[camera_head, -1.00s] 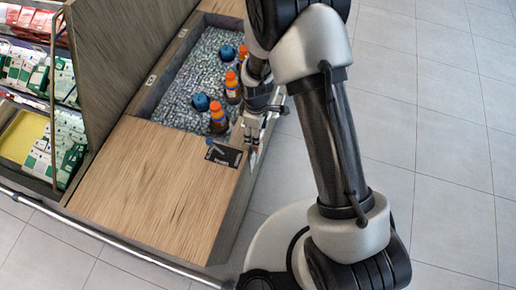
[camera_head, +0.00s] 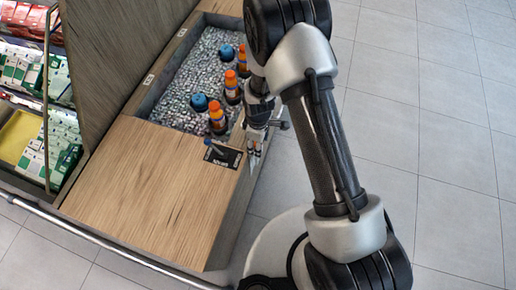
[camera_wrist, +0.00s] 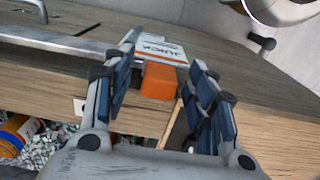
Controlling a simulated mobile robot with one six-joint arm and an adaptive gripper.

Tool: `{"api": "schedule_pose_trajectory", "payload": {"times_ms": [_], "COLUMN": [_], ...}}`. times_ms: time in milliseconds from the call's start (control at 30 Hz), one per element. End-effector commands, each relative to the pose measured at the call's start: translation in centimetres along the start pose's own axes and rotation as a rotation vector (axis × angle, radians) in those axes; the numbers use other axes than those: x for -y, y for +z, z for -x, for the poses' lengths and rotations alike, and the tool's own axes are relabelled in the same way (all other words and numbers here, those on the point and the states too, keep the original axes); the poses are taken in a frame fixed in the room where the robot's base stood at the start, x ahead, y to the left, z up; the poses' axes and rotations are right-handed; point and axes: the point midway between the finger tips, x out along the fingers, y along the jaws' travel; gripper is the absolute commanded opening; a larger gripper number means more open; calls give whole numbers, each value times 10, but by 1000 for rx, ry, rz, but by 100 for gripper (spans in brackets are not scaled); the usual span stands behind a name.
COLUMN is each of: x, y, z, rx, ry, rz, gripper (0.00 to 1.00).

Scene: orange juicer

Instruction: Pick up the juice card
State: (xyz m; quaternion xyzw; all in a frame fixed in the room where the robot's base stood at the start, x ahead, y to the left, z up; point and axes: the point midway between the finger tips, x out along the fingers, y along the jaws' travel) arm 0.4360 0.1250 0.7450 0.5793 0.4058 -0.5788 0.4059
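The juice card (camera_wrist: 158,48) is white with an orange stripe and reads "JUICE" upside down in the wrist view. An orange block (camera_wrist: 158,82) shows just in front of it; I cannot tell whether they are joined. My gripper (camera_wrist: 161,62) has its two blue-grey fingers apart, with the block and card showing between them. No finger clearly touches either. In the head view my gripper (camera_head: 254,152) points down at the right edge of the wooden counter (camera_head: 150,190). The card cannot be made out clearly there.
A black sign (camera_head: 222,155) with a blue-topped piece (camera_head: 208,142) stands left of my gripper. Behind is a bin of grey pebbles (camera_head: 185,75) with orange-capped bottles (camera_head: 217,116) and blue-capped ones (camera_head: 199,102). A metal bar (camera_wrist: 55,40) crosses the wrist view's left. Floor at right is clear.

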Motion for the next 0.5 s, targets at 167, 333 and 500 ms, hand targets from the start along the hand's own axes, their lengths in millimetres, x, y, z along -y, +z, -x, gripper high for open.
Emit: {"api": "schedule_pose_trajectory", "payload": {"times_ms": [167,333,500], "x": [0,0,0], "y": [0,0,0], "z": [0,0,0], "rx": [0,0,0], "ry": [0,0,0], "rz": [0,0,0], "gripper": [40,28,17]}}
